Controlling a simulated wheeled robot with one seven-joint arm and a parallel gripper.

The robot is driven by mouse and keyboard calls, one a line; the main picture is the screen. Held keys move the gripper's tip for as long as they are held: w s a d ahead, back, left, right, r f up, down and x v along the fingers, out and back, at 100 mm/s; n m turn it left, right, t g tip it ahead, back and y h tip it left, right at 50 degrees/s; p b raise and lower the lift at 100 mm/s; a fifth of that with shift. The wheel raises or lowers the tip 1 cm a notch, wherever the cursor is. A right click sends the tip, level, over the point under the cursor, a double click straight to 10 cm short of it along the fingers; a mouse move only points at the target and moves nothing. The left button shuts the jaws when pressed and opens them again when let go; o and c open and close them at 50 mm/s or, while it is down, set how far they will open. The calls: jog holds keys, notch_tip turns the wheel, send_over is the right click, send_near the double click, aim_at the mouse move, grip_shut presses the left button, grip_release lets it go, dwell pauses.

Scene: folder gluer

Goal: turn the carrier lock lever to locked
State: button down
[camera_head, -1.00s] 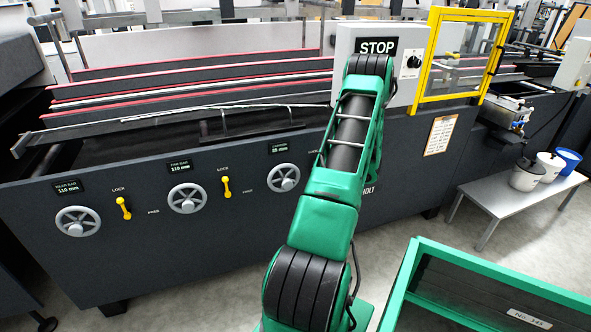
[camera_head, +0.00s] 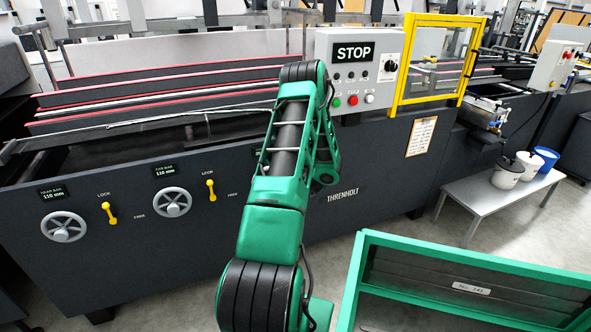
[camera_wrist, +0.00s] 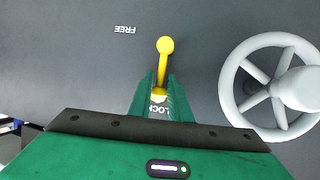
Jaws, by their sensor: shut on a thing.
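The yellow carrier lock lever (camera_wrist: 162,68) shows in the wrist view, on the dark machine front. That view is upside down. The lever's round end is toward the picture top, and its other end lies between the fingers of my gripper (camera_wrist: 160,100), beside the partly covered LOCK label (camera_wrist: 157,109). My gripper is shut on the lever. The FREE label (camera_wrist: 125,29) is clear of the fingers, up and left. In the head view my green arm hides this lever and the gripper.
A grey handwheel (camera_wrist: 275,84) is close right of the lever in the wrist view. In the head view two other yellow levers (camera_head: 109,213) (camera_head: 211,190) sit beside handwheels. A STOP panel (camera_head: 355,55), a green bin (camera_head: 470,268) and a low bench (camera_head: 490,190) are right of my arm.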

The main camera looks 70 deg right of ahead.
jog(key=shift+w+r, duration=0.2)
jog(key=shift+w, duration=0.1)
jog(key=c, duration=1.8)
grip_release()
jog(key=shift+c, duration=0.2)
jog(key=shift+s+f, duration=0.15)
jog(key=shift+s+a, duration=0.1)
jog(key=v, duration=1)
jog(key=shift+a, duration=0.2)
jog(key=shift+r, duration=0.2)
